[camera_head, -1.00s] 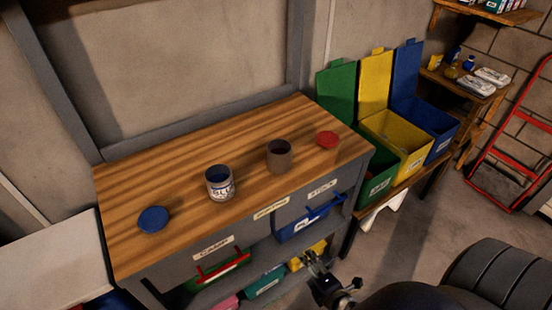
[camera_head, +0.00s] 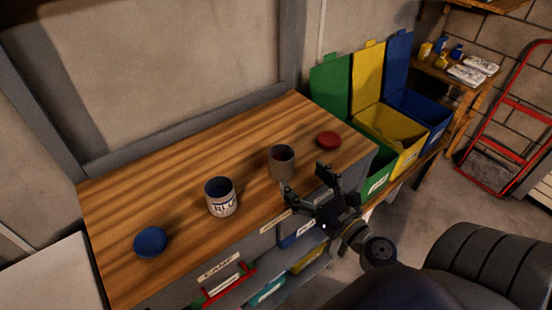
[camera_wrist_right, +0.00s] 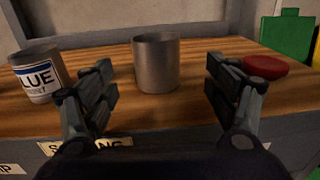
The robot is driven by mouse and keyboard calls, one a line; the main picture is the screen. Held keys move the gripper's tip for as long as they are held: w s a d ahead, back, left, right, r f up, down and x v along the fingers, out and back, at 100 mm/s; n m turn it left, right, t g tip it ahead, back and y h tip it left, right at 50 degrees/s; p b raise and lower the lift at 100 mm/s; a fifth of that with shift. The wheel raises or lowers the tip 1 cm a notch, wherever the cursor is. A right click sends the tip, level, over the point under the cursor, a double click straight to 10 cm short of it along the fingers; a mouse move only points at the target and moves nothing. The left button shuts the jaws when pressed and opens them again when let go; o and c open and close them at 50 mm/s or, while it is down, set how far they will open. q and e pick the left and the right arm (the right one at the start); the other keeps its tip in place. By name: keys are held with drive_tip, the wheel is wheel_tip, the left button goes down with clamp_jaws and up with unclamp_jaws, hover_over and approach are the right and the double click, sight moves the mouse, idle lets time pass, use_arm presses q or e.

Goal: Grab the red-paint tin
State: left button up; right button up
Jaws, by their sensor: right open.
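An open grey metal tin (camera_head: 281,162) with dark red inside stands upright on the wooden workbench (camera_head: 190,165). In the right wrist view the tin (camera_wrist_right: 156,62) stands ahead, between the lines of the two fingers. My right gripper (camera_head: 304,182) is open and empty at the bench's front edge, just in front of the tin and apart from it. In the wrist view its fingers (camera_wrist_right: 160,88) spread to either side. A red lid (camera_head: 329,140) lies right of the tin. My left gripper is not in view.
A tin with a BLUE label (camera_head: 221,198) stands left of the grey tin, and a blue lid (camera_head: 151,242) lies further left. Green, yellow (camera_head: 392,135) and blue open bins stand right of the bench. The bench behind the tins is clear.

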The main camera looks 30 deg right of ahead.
drive_tip(key=p, duration=0.2)
approach(274, 149)
drive_tip(key=shift+w+d+f, duration=0.15)
drive_tip(key=shift+w+f, duration=0.05)
drive_tip(key=shift+w, duration=0.3)
drive_tip(key=shift+w+d+f, duration=0.15)
drive_tip(key=shift+w+f, duration=0.1)
drive_tip(key=shift+w, duration=0.3)
drive_tip(key=w, duration=0.1)
drive_tip(key=w+p, duration=0.1)
drive_tip(key=w+r+p, duration=0.1)
drive_tip(key=w, duration=0.1)
drive_tip(key=shift+a, duration=0.3)
drive_tip(key=shift+w+f+p, duration=0.25)
drive_tip(key=shift+w+p, duration=0.05)
drive_tip(key=shift+w, duration=0.25)
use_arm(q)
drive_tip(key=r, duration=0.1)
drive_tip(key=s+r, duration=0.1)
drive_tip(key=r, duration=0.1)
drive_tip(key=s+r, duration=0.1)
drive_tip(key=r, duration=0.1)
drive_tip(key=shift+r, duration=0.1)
use_arm(e)
drive_tip(key=shift+r, duration=0.1)
drive_tip(key=c, duration=1.2)
